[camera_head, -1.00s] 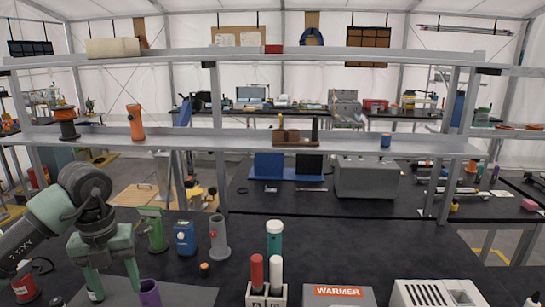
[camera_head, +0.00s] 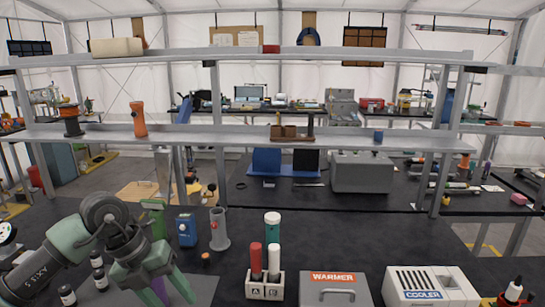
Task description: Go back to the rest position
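My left gripper (camera_head: 158,284) is low at the left of the camera_head view, over a grey mat (camera_head: 205,287) on the dark bench. Its two green fingers point down and stand apart. A purple object (camera_head: 158,289) shows between the fingers, partly hidden; I cannot tell whether they touch it. My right gripper is not in view.
Behind the gripper stand a blue device (camera_head: 187,230) and a grey cylinder (camera_head: 219,230). Small dark bottles (camera_head: 100,279) stand left of it. To the right are a two-slot tube rack (camera_head: 265,287), a warmer (camera_head: 333,287) and a cooler (camera_head: 423,284). A shelf (camera_head: 350,138) crosses above.

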